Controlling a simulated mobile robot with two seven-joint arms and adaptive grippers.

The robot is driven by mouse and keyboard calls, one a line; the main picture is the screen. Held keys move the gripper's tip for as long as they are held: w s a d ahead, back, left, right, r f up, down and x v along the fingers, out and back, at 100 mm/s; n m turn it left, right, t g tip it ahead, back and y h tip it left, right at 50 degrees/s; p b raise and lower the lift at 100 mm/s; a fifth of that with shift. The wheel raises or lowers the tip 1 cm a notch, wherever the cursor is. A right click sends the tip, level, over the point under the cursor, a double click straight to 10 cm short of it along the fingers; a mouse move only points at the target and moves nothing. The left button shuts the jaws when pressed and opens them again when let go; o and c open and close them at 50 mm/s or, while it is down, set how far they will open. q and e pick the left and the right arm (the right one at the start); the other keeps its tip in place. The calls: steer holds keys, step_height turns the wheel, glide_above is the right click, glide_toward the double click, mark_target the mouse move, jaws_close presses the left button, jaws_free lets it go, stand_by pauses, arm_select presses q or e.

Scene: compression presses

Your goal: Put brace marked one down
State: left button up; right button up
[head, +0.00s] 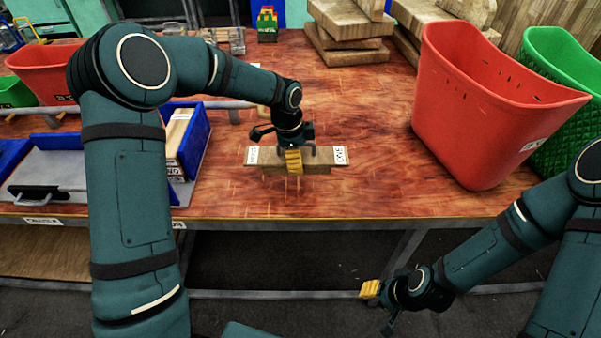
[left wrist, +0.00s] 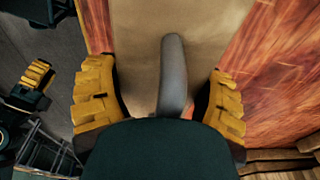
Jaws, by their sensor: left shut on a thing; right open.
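The brace (head: 265,158) is a short wooden block with white labels at both ends of its top. The right-hand label (head: 340,155) seems to read "ONE". The brace is at the middle of the red-brown table, near the front edge; I cannot tell whether it touches the tabletop. My left gripper (head: 293,160) is over its middle, shut on its grey handle (head: 312,151). In the left wrist view the handle (left wrist: 174,75) runs between the yellow fingers, above the brown face of the brace. My right gripper (head: 378,305) is open and empty, low in front of the table.
A red bin (head: 480,115) and a green basket (head: 560,90) stand on the right. Wooden boards (head: 345,50) are stacked at the back. A blue bin (head: 195,140) and a grey tray (head: 75,175) are on the left. The table is clear between the brace and the red bin.

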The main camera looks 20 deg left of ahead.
mark_target(298, 184)
arm_select(q)
step_height(298, 184, down, 7)
steer(key=shift+f+b, duration=0.15)
steer(key=shift+b, duration=0.55)
steer(key=shift+f, duration=0.15)
steer(key=o, duration=1.2)
steer(key=shift+o, duration=0.2)
steer(key=r, duration=0.4)
steer(key=a+r+p, duration=0.1)
steer(key=r, duration=0.3)
steer(key=r+p, duration=0.1)
steer(key=r, duration=0.3)
steer(key=shift+s+a+r, duration=0.1)
steer(key=shift+s+a, duration=0.15)
steer(key=shift+a, duration=0.1)
